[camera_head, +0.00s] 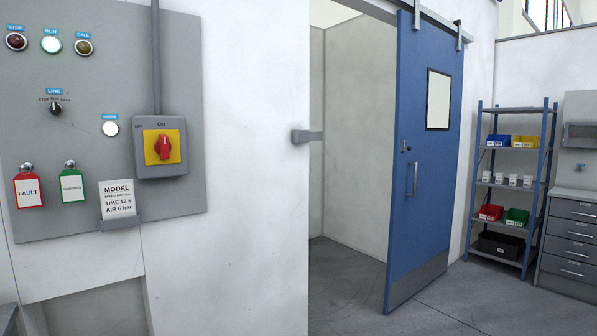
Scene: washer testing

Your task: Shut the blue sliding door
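The blue sliding door (427,120) hangs from an overhead rail in the head camera view, right of centre. It has a small window, a vertical pull handle (411,180) near its left edge, a lock above the handle and a grey kick plate at the bottom. The door stands open, with a wide doorway gap (350,150) to its left. A grey catch bracket (306,136) sticks out from the wall at the gap's left edge, apart from the door. My gripper is not in view.
A grey control panel (90,140) with lamps, tags and a red rotary switch (163,147) is on the left wall. Right of the door stand a blue-framed shelf (516,147) with bins and a grey drawer cabinet (571,235). The floor (440,306) before the door is clear.

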